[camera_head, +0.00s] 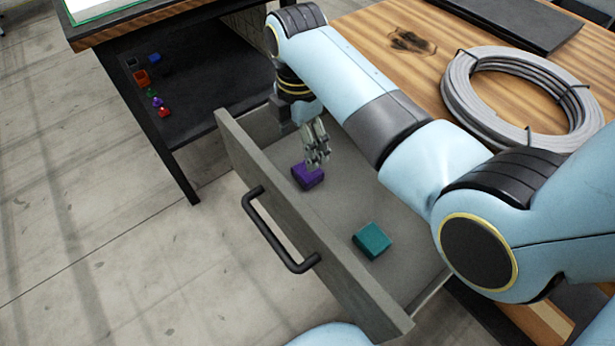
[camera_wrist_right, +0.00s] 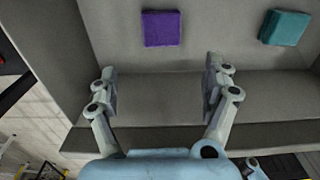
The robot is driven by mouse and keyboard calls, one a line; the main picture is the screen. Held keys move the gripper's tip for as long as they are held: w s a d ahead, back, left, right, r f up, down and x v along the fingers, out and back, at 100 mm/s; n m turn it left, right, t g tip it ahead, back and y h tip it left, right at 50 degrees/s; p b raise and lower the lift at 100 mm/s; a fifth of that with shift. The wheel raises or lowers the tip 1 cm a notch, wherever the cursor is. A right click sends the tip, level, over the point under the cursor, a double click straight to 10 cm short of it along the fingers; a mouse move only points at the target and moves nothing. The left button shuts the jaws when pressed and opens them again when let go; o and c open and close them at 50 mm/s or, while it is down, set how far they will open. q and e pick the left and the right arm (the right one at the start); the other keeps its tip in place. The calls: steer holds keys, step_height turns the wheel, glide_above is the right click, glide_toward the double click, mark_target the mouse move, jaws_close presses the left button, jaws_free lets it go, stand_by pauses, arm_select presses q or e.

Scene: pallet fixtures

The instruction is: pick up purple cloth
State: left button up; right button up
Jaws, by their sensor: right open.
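The purple cloth (camera_head: 308,175) is a small folded block lying on the floor of an open grey drawer (camera_head: 330,215). It also shows in the right wrist view (camera_wrist_right: 163,29), ahead of the fingers and roughly between their lines. My right gripper (camera_head: 318,158) reaches down into the drawer just above and beside the cloth in the head view. Its two fingers stand apart in the right wrist view (camera_wrist_right: 162,88), with nothing between them. I cannot tell its exact height over the cloth. My left gripper is not in view.
A teal block (camera_head: 372,240) lies in the same drawer, nearer the front right. The drawer's front panel has a black handle (camera_head: 280,230). A wooden tabletop (camera_head: 390,40) with a grey cable coil (camera_head: 522,98) is at upper right. A dark shelf (camera_head: 205,105) with several small coloured items is at left.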

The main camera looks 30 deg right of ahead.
mark_target(302, 173)
step_height(302, 173, down, 6)
steer(key=shift+r+b, duration=0.2)
steer(key=shift+b, duration=0.25)
step_height(302, 173, down, 5)
steer(key=shift+s+r+b, duration=0.1)
steer(key=shift+b, duration=0.45)
steer(key=c, duration=1.3)
step_height(302, 173, up, 10)
steer(key=shift+f+p, duration=0.1)
steer(key=shift+p, duration=1.1)
